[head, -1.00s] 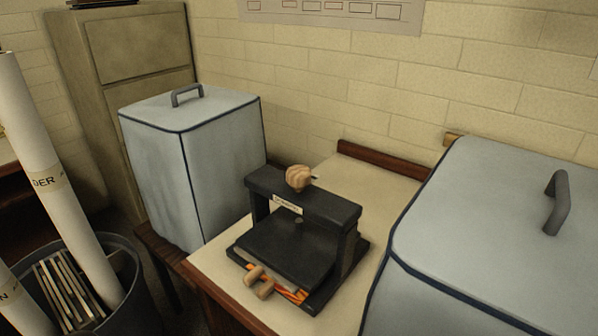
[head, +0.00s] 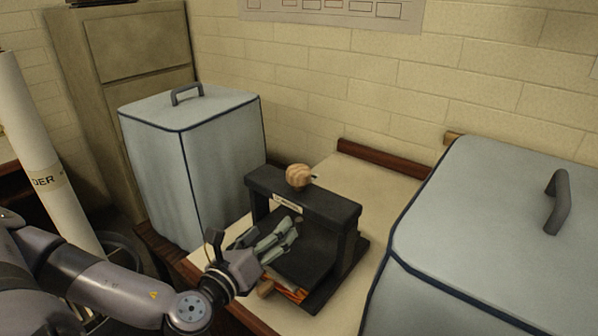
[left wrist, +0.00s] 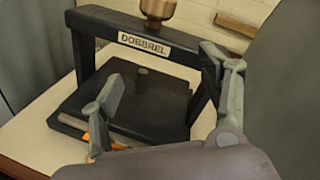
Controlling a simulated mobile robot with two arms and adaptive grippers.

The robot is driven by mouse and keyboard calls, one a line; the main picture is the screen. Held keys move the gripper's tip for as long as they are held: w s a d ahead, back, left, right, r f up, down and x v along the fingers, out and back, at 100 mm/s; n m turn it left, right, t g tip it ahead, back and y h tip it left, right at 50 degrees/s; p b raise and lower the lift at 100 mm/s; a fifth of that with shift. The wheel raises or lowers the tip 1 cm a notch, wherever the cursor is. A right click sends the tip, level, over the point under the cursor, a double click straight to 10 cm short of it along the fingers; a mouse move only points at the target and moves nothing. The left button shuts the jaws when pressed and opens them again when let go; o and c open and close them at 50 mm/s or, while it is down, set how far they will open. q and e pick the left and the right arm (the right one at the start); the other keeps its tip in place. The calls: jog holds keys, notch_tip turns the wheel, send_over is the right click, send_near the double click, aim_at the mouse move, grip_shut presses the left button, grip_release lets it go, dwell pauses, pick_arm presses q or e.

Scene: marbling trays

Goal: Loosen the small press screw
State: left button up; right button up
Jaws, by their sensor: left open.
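The small black press (head: 340,225) stands on the table, with a round wooden screw knob (head: 299,177) on top of its crossbar. In the left wrist view, the press frame (left wrist: 85,50) carries a plate reading "DOBBREL", and the knob (left wrist: 158,9) is cut off by the top edge. My left gripper (head: 289,229) is open and empty in front of the crossbar, lower than the knob and apart from it. Its fingers hide part of the press's flat plate (left wrist: 150,100) in the head view. My right gripper is not in view.
Grey-blue covered boxes stand left (head: 195,165) and right (head: 480,230) of the press, leaving a narrow table strip (head: 375,185). A wooden piece (head: 265,289) and orange material (head: 291,294) show at the press's front. A paper roll (head: 40,165) stands far left.

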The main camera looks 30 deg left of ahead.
aim_at(292, 177)
pick_arm(q)
jog(key=a+r+m+t+h, duration=0.1)
jog(key=a+r+m, duration=0.2)
jog(key=r+m, duration=0.25)
jog(key=shift+m, duration=0.45)
jog(key=w+b, duration=0.1)
jog(key=w, duration=0.4)
jog(key=w+b, duration=0.1)
jog(key=w, duration=0.4)
jog(key=w+b, duration=0.1)
jog(key=w, duration=0.4)
jog(key=shift+w+a+f+b, duration=0.3)
jog(key=shift+w+b, duration=0.1)
jog(key=shift+w+f+h, duration=0.1)
jog(key=shift+w+h, duration=0.2)
jog(key=shift+w, duration=0.2)
jog(key=shift+c, duration=0.4)
jog(key=c, duration=1.1)
